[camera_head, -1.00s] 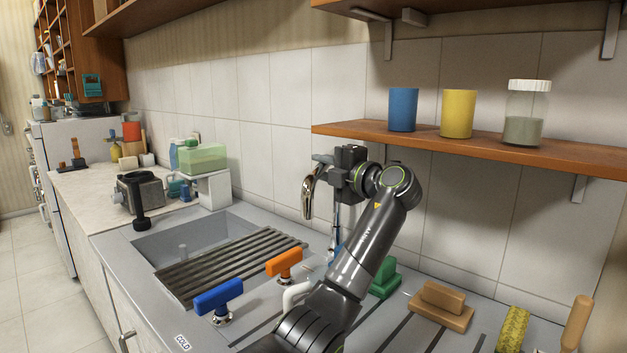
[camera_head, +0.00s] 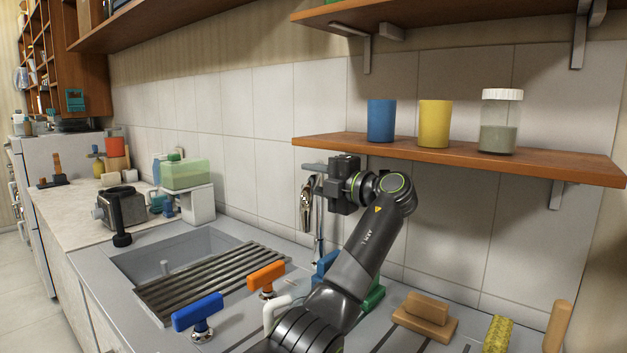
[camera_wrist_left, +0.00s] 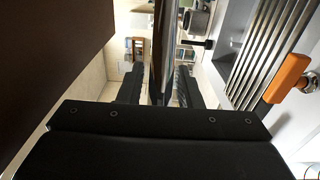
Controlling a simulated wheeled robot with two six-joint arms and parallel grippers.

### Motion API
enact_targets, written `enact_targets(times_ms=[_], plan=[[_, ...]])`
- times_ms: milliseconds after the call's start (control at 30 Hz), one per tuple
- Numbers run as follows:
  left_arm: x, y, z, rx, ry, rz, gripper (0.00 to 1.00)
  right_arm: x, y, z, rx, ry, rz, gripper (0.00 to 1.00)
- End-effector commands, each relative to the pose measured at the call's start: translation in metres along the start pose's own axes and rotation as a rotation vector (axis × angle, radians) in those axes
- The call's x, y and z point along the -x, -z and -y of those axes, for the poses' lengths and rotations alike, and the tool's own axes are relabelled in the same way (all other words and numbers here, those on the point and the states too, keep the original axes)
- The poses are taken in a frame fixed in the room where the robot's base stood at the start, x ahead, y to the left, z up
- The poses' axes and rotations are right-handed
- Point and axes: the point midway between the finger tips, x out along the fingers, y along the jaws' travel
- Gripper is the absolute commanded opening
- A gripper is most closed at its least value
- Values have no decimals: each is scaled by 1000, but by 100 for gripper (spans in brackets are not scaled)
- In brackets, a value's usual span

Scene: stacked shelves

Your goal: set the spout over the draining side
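The chrome spout (camera_head: 306,200) hangs down beside its upright pipe (camera_head: 318,235), at the wall behind the sink. My left gripper (camera_head: 313,182) is at the upper part of the spout. In the left wrist view its two dark fingers (camera_wrist_left: 160,88) stand apart with the chrome spout (camera_wrist_left: 166,40) between them; I cannot tell if either touches it. The sink basin (camera_head: 165,258) is on the left with a dark ribbed rack (camera_head: 212,280) across its right part. Grooved counter (camera_head: 385,335) lies right of my arm. My right gripper is out of view.
Blue (camera_head: 197,314) and orange (camera_head: 266,276) tap handles stand in front, beside a white bent pipe (camera_head: 276,310). A shelf (camera_head: 450,155) with cups and a jar is above right. A wooden block (camera_head: 426,312) and a yellow sponge (camera_head: 498,335) lie on the right.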

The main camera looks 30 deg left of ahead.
Motion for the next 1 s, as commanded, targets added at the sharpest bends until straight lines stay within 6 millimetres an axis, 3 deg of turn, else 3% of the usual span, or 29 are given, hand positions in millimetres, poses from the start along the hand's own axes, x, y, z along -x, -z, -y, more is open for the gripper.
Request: enact_targets(times_ms=[100,467,667,1000], plan=[[0,0,0,0,1,-1,43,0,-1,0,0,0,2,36],[8,0,2,0,1,1,43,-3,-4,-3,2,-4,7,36],[45,-1,3,1,2,5,43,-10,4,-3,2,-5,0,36],[128,-1,2,-1,0,3,43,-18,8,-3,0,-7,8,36]])
